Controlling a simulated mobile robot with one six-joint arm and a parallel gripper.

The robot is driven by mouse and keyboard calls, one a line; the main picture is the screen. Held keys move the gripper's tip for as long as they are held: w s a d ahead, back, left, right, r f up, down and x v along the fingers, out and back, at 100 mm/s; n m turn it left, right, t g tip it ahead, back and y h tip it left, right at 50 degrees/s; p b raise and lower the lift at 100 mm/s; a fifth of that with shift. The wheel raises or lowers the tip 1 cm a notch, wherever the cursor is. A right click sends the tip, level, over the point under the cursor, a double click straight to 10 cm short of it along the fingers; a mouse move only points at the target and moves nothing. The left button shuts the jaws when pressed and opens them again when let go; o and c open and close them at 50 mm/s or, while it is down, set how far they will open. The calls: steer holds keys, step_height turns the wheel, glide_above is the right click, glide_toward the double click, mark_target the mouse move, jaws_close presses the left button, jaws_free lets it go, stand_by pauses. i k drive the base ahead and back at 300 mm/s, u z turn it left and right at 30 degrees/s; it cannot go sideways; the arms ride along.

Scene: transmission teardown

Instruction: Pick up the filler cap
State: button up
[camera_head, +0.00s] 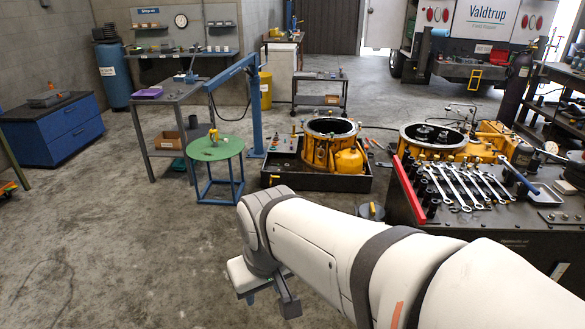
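I cannot make out a filler cap for certain; several small parts are too small to tell apart at this distance. My white arm reaches from the lower right toward the middle, and its wrist end with my gripper (268,288) hangs low over the floor. The gripper's fingers are not clearly shown, so I cannot tell whether they are open or shut. A yellow transmission housing (318,154) stands in a dark tray (306,182) beyond the wrist. A second yellow housing (488,146) is to its right. Both are well apart from my gripper.
A green round table (216,149) under a blue hoist (256,110) has a small yellow-orange item (213,135) on or above it. A dark tool bench (480,228) with wrenches (458,184) stands close on the right. A blue cabinet (50,132) is left. Left-front floor is clear.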

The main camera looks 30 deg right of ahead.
mark_target(372, 211)
steer(key=z, duration=0.7)
steer(key=i, duration=1.35)
steer(key=z, duration=0.9)
steer(key=i, duration=0.25)
steer(key=z, duration=0.2)
steer(key=k, duration=0.7)
steer(key=z, duration=0.2)
steer(key=i, duration=0.75)
steer(key=u, duration=0.1)
